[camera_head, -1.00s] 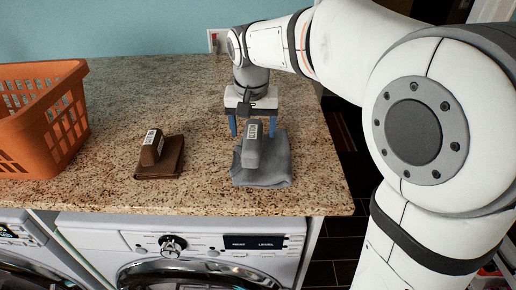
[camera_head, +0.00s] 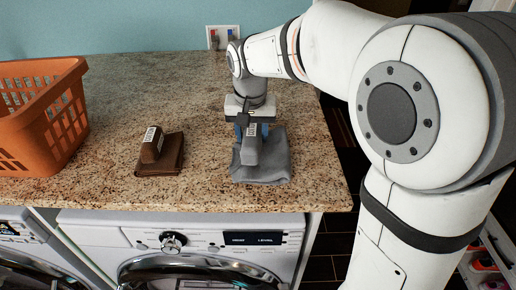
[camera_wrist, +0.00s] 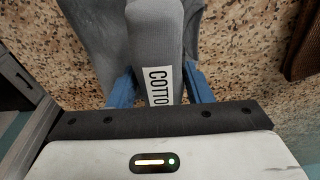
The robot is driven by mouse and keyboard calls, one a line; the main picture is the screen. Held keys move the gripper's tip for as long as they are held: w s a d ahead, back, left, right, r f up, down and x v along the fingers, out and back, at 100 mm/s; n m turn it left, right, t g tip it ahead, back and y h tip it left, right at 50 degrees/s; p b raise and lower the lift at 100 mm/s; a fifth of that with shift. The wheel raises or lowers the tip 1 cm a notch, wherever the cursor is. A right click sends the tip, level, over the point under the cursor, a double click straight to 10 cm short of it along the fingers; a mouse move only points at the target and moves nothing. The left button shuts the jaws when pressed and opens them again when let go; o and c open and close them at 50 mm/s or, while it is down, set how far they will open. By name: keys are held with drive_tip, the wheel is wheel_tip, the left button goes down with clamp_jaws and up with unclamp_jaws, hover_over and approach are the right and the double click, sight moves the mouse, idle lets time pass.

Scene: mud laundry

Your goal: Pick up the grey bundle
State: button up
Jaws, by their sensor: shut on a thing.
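The grey bundle (camera_head: 262,170) is a folded grey cloth with a raised grey block on top that carries a white label. It lies on the speckled counter above a washing machine. My gripper (camera_head: 251,132) is right over it, its blue fingers down on either side of the raised block. In the wrist view, the fingers of my gripper (camera_wrist: 160,88) close on the block of the grey bundle (camera_wrist: 152,38), with a label reading "COTTO" between them. The cloth still appears to rest on the counter.
A brown bundle (camera_head: 160,155) of the same form lies to the left on the counter (camera_head: 110,110). An orange basket (camera_head: 62,118) stands at the far left. Washing machines (camera_head: 170,245) are below the front edge. A wall outlet (camera_head: 222,36) is behind.

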drive_tip(key=c, duration=0.6)
drive_tip(key=shift+o, duration=0.2)
wheel_tip(320, 180, up, 10)
drive_tip(key=shift+r+b, duration=0.1)
drive_tip(key=shift+b, duration=0.45)
